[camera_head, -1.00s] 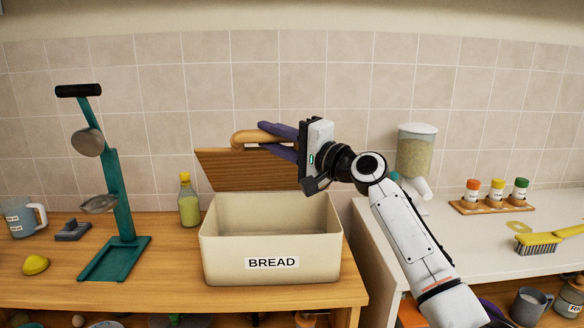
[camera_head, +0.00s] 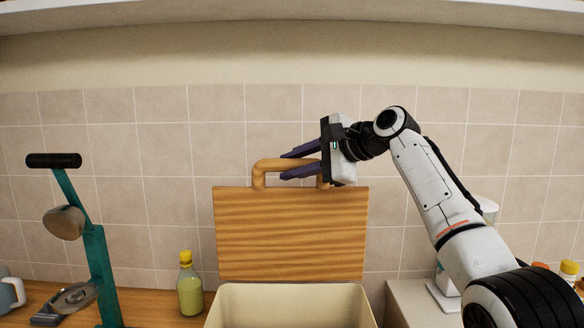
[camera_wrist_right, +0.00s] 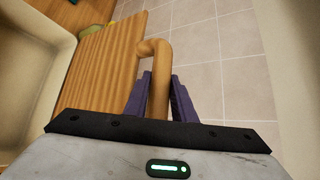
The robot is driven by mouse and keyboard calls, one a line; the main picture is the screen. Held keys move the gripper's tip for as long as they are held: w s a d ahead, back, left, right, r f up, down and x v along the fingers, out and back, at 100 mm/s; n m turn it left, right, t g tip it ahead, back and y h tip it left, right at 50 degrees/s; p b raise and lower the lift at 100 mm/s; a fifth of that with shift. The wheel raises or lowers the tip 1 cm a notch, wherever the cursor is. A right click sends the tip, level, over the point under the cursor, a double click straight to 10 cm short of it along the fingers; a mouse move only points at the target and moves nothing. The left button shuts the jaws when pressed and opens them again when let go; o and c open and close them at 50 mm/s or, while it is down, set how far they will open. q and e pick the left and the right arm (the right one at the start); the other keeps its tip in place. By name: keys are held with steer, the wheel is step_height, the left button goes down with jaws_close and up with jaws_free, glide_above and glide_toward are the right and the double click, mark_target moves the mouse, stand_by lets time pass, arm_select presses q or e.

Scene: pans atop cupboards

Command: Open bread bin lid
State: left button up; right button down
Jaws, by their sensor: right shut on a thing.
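The bread bin (camera_head: 290,305) is a cream box at the bottom middle of the head view, with its top open. Its wooden lid (camera_head: 290,235) stands upright at the back of the bin, its face towards me. A light wooden handle (camera_head: 262,172) sits along the lid's top edge. My right gripper (camera_head: 290,165) is shut on the handle, its purple fingers on either side of it. In the right wrist view the handle (camera_wrist_right: 158,75) runs between the two fingers, with the lid (camera_wrist_right: 105,60) to the left. My left gripper is not in view.
A green press-like stand (camera_head: 98,255) is at the left. A yellow-capped bottle (camera_head: 190,288) stands on the wooden counter left of the bin. The tiled wall (camera_head: 180,130) is behind the lid. A shelf (camera_head: 300,15) crosses the top.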

steer(key=shift+w+d, duration=0.1)
steer(key=shift+r, duration=0.1)
stand_by(0.3)
steer(key=c, duration=1.9)
jaws_free()
steer(key=o, duration=0.4)
steer(key=shift+w+f, duration=0.2)
steer(key=shift+w, duration=0.15)
steer(key=shift+s, duration=0.15)
